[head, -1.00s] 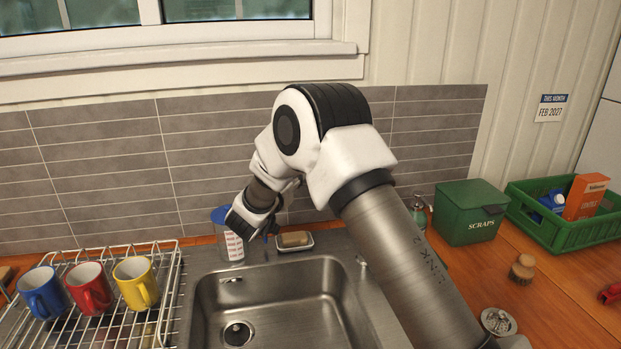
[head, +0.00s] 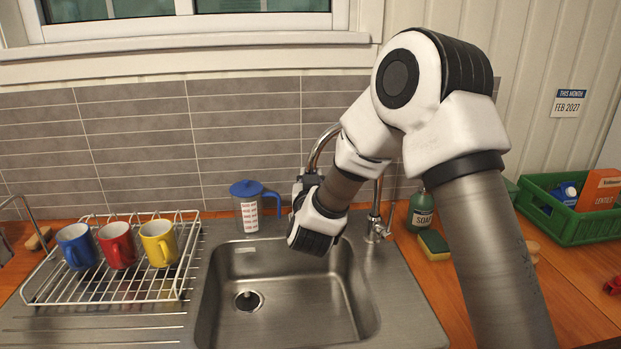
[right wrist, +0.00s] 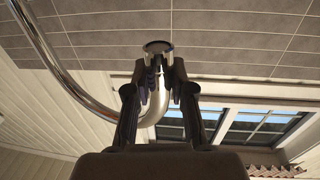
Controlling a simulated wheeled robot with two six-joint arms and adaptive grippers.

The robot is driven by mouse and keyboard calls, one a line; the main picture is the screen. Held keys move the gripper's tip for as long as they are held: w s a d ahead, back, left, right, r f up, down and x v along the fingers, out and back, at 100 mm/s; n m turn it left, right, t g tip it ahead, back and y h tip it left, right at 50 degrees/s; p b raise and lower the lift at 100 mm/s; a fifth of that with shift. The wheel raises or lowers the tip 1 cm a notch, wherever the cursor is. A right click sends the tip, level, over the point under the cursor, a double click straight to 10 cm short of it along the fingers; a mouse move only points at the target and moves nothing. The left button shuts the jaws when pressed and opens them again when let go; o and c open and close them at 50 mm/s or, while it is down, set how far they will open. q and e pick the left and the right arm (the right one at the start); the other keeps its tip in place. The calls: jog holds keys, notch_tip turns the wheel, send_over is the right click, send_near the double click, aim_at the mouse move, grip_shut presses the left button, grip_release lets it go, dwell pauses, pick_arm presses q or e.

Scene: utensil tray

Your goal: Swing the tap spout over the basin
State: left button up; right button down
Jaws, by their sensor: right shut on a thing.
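The chrome tap stands behind the steel basin (head: 300,268), to the right of its middle. Its curved spout (head: 321,146) arches up and to the left in the head view. My right gripper (head: 303,185) is at the spout's free end, above the basin's back part as the picture shows it. In the right wrist view my right gripper (right wrist: 158,75) is shut on the spout (right wrist: 156,108), whose round end shows between the fingers. My forearm hides part of the tap in the head view. My left gripper is not in view.
A blue-lidded jug (head: 249,213) stands left of the gripper, behind the basin. A dish rack (head: 120,293) with blue, red and yellow mugs is at the left. A soap bottle (head: 420,212), a sponge (head: 434,244) and a green crate (head: 562,228) are at the right.

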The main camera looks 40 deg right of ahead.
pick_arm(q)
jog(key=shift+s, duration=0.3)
pick_arm(e)
jog(key=shift+s+f, duration=0.1)
jog(key=shift+s, duration=0.2)
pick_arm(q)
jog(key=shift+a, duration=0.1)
pick_arm(e)
jog(key=c, duration=1)
grip_release()
jog(key=shift+d, duration=0.15)
jog(key=v, duration=1.2)
jog(key=shift+d, duration=0.1)
